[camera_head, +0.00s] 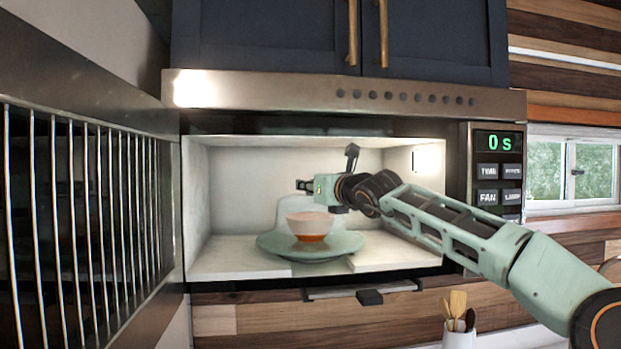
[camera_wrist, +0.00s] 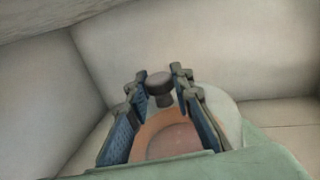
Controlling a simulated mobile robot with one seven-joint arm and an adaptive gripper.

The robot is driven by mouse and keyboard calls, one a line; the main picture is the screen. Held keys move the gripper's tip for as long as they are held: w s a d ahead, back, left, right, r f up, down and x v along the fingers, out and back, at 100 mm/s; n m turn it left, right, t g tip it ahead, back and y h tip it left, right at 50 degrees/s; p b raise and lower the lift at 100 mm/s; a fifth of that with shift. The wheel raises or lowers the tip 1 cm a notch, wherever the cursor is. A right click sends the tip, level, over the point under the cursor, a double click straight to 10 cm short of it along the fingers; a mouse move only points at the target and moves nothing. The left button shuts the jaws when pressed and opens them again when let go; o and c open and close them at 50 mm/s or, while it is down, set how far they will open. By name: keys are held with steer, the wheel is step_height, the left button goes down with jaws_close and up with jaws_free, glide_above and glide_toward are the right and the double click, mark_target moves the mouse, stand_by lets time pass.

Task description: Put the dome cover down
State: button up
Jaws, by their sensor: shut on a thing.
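The dome cover (camera_head: 298,203) is pale and see-through, inside the open microwave. It shows behind the pink and orange bowl (camera_head: 310,226), which stands on the green plate (camera_head: 268,243). My gripper (camera_head: 312,186) is above the bowl and plate, shut on the dome cover by its dark round knob (camera_wrist: 159,82). In the wrist view, the knob is between the fingertips, and the pale cover (camera_wrist: 226,114) shows to the right of the fingers. The cover's lower rim is hidden in the head view, so I cannot tell whether it touches anything.
The microwave's side wall (camera_head: 194,205) and back wall enclose the space closely. The barred door (camera_head: 85,200) stands open at left. The control panel (camera_head: 498,170) is at right, close above my arm. Bare microwave floor (camera_head: 225,260) shows left of the plate.

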steer(key=shift+f, duration=0.8)
steer(key=shift+f, duration=0.1)
steer(key=shift+f+b, duration=0.45)
steer(key=shift+f, duration=0.05)
steer(key=o, duration=1)
steer(key=shift+r, duration=0.1)
